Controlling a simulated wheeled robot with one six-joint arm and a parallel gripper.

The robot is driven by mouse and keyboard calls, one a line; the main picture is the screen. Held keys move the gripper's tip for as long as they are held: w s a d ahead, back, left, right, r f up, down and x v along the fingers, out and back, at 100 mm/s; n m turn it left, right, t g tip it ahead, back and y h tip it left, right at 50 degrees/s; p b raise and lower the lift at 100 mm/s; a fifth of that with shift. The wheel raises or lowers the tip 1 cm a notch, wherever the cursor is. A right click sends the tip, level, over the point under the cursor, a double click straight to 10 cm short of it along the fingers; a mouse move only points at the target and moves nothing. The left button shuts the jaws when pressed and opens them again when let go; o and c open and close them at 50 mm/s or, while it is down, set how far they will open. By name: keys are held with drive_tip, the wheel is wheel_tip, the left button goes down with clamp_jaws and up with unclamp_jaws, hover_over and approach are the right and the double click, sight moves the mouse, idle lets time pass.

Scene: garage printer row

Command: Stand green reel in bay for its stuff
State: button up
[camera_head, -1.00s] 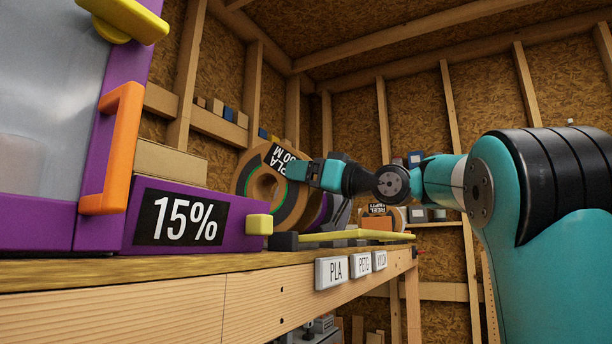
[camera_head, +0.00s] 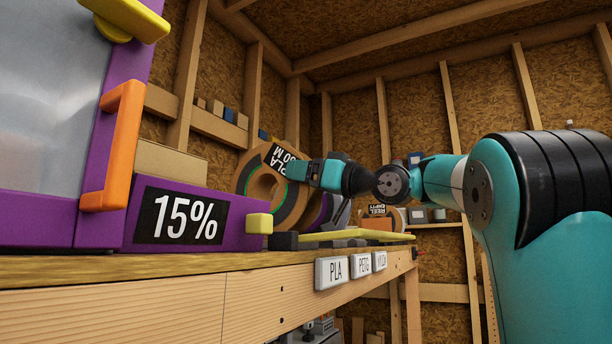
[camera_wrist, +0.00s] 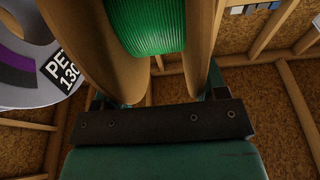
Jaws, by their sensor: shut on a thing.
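The green reel (camera_head: 258,208) is a brown-sided spool with green filament and a black label that reads PLA. It stands upright above the bench, just behind the purple 15% box. My gripper (camera_head: 299,171) is shut on its upper right rim. In the wrist view the green filament (camera_wrist: 148,25) shows between two brown flanges, with my gripper (camera_wrist: 155,92) around them.
A purple reel (camera_head: 319,212) stands close behind; a grey-sided reel labelled PE... (camera_wrist: 38,70) shows in the wrist view. The purple box marked 15% (camera_head: 185,217) and the printer with an orange handle (camera_head: 113,145) are at left. An orange reel (camera_head: 378,219) is farther back.

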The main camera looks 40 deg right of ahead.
drive_tip(key=shift+f, duration=0.1)
drive_tip(key=shift+f+b, duration=0.35)
drive_tip(key=shift+b, duration=0.15)
drive_tip(key=shift+f+b, duration=0.4)
drive_tip(key=shift+b, duration=0.05)
drive_tip(key=o, duration=1.4)
drive_tip(key=shift+c, duration=0.2)
drive_tip(key=shift+o, duration=0.2)
drive_tip(key=shift+r, duration=0.1)
wheel_tip(320, 180, up, 20)
drive_tip(key=p, duration=0.7)
drive_tip(key=shift+p, duration=0.3)
